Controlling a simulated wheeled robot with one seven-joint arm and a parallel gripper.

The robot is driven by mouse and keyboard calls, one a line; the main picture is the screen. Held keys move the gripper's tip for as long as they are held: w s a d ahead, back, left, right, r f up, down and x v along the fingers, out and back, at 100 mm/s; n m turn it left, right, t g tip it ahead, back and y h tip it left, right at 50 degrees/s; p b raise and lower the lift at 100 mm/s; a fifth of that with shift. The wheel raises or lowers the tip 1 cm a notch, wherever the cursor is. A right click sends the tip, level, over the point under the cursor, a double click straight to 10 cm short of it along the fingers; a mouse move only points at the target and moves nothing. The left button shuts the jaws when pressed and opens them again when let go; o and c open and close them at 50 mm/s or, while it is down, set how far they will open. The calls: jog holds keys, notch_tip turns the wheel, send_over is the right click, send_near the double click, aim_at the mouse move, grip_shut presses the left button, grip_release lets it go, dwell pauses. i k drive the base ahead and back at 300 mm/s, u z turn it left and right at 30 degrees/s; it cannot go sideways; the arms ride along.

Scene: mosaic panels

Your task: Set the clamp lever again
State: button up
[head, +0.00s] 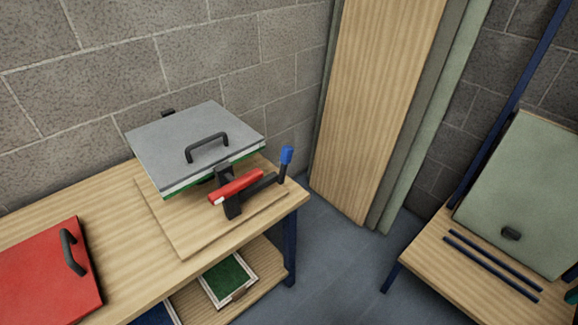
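A dark clamp (233,208) stands on the wooden board (192,244) near the right end of the bench. A short red bar with a pale near end (236,188) lies slantwise at the clamp. A dark lever arm (262,184) runs to the right and its end turns up to a blue grip (287,155). A grey lidded panel (180,143) with a black handle (207,146) lies just behind the clamp, with green and white layers under its edge. Whether the clamp presses on this panel, I cannot tell. My gripper is not in view.
A red panel with a black handle (45,272) lies on the bench at left. A green framed tray (229,278) sits on the lower shelf. A second table at right holds a pale green panel (525,190) and two dark bars (492,265). Floor between the tables is clear.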

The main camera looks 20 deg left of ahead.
aim_at(287, 151)
jog(key=k, duration=1.1)
jog(key=z, duration=0.35)
jog(key=i, duration=1.6)
jog(key=u, duration=0.6)
